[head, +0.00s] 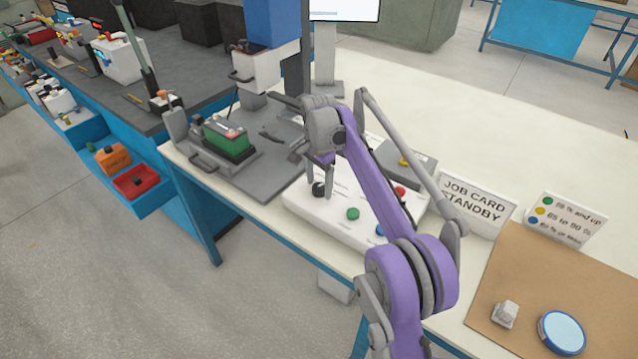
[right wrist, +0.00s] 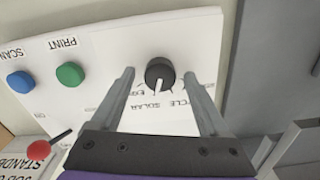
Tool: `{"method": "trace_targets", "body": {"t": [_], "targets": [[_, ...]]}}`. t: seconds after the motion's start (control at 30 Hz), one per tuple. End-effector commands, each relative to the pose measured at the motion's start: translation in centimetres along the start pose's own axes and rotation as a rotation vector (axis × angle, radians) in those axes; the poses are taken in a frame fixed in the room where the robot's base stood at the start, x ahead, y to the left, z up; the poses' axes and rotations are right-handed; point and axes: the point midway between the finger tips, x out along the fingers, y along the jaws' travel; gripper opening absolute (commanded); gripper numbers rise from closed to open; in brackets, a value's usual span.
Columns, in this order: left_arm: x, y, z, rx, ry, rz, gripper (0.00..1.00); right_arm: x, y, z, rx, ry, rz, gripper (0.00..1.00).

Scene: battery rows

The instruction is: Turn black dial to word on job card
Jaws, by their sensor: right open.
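The job card (head: 476,203) stands on the bench and reads STANDBY; its edge also shows at the lower left of the right wrist view (right wrist: 30,160). The black dial (right wrist: 160,72) sits on the white panel (right wrist: 110,48), its white pointer toward the bottom of that view. Small words surround it; SOLAR is legible near the pointer, others are partly hidden. In the head view the dial (head: 319,189) is just below my right gripper (head: 322,180). My right gripper is open, with one finger on each side of the dial (right wrist: 159,76); contact cannot be told. My left gripper is out of view.
The panel also has a green button (head: 353,213), a blue button (right wrist: 20,82) and a red-knobbed lever (right wrist: 40,149). A green battery (head: 226,140) sits in a fixture to the left. A colour-code card (head: 566,219) stands right, behind a brown mat (head: 540,285).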

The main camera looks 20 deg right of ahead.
Motion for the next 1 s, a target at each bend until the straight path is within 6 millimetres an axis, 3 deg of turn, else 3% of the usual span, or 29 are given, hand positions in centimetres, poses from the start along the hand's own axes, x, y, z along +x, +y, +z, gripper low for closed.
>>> {"method": "trace_targets", "body": {"t": [0.13,0.57,1.0], "targets": [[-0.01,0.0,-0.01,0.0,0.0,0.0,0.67,-0.03,0.0,0.0,0.0,0.0,0.0,0.78],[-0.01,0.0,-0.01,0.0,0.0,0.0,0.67,-0.04,0.0,0.0,0.0,0.0,0.0,0.01],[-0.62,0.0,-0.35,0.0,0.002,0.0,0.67,-0.19,0.0,-0.01,-0.078,0.0,0.0,0.0]]}}
